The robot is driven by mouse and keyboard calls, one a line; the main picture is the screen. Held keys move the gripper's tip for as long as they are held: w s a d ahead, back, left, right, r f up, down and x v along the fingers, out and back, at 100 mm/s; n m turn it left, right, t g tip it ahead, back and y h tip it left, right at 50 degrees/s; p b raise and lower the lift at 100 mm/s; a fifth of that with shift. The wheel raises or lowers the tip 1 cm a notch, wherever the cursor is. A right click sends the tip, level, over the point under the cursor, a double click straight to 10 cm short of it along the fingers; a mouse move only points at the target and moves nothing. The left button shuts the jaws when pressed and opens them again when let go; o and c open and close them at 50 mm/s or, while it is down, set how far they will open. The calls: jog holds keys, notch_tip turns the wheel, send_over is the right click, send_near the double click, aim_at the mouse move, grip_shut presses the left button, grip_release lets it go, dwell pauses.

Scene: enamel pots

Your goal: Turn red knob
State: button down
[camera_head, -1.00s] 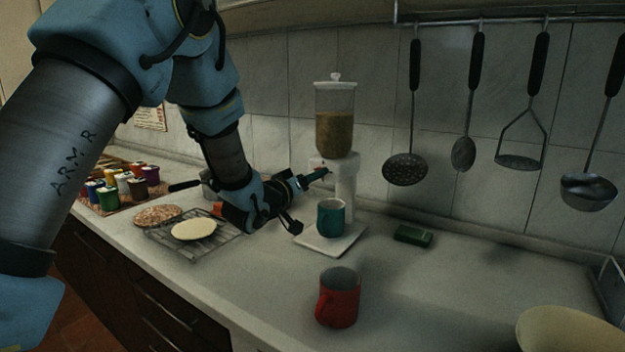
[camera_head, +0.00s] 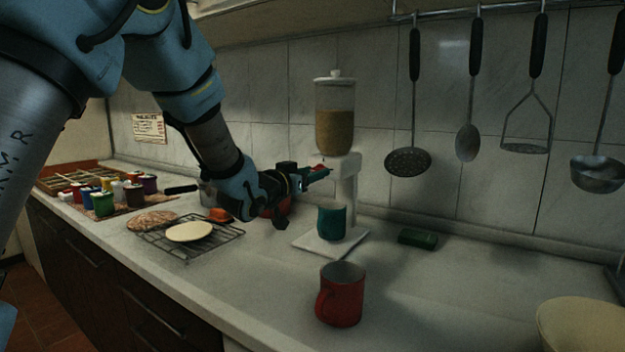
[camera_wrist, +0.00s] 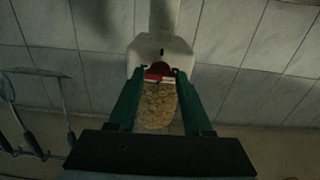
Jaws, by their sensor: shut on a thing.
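The red knob (camera_wrist: 158,73) is on the front of the white dispenser (camera_head: 347,170), below its clear grain-filled container (camera_head: 335,130). My gripper (camera_head: 325,171) reaches the dispenser from the left. In the wrist view my gripper (camera_wrist: 159,76) has its two green fingers on either side of the knob, shut on it. In the head view only a small bit of red shows by the fingertips. The wrist view shows the dispenser upside down. A teal mug (camera_head: 332,222) stands on the dispenser's white base (camera_head: 308,240), below the outlet.
A red mug (camera_head: 341,295) stands in front. A green block (camera_head: 417,238) lies to the right. A wire rack (camera_head: 205,243) with flat round cakes, and several paint jars (camera_head: 104,204), are at left. Utensils (camera_head: 408,160) hang on the wall. A cream bowl (camera_head: 580,325) is at right.

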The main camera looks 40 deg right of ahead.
dwell(0.3)
jog(key=shift+c, duration=1.6)
grip_release()
jog(key=b+v, duration=0.2)
jog(key=v, duration=0.8)
jog(key=shift+a+b, duration=0.35)
jog(key=shift+a, duration=0.05)
